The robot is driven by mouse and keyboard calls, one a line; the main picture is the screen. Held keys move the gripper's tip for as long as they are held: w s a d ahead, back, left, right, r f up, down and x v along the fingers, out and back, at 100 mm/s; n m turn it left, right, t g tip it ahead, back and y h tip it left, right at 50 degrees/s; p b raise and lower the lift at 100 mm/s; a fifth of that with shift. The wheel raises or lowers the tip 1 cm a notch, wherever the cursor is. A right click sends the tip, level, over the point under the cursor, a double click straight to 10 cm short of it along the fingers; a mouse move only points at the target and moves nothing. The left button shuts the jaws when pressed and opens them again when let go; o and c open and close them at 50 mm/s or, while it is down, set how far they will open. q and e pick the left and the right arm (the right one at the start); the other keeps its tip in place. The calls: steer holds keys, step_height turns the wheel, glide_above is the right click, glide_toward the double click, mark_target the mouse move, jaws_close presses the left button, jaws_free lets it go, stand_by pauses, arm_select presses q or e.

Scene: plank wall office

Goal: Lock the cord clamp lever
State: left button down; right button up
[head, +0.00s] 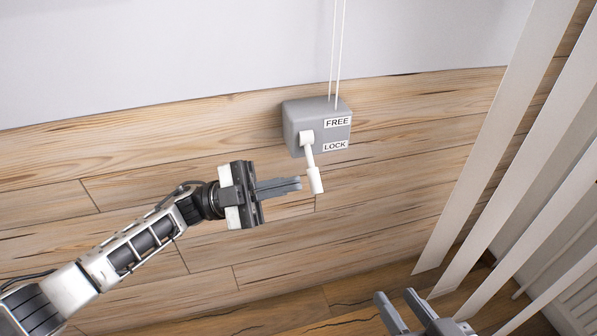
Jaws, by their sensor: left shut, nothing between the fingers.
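The cord clamp (301,112) is a grey box on the plank wall, with a FREE label (338,122) above a LOCK label (335,146). Its white lever (314,172) hangs from a pivot on the box's front and points down, slightly right, its thick end below the LOCK label. My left gripper (298,184) is shut and empty, its fingertips just left of the lever's lower end; I cannot tell whether they touch it. My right gripper (394,294) is at the bottom edge, fingers apart, open and empty, far below the clamp.
Two white cords (337,50) run up from the top of the box. White vertical blind slats (500,130) hang at the right. The plank wall (140,190) around the clamp is clear, and a wooden floor (290,312) shows below.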

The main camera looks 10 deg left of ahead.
arm_select(q)
steer(key=v, duration=0.7)
steer(key=shift+f, duration=0.2)
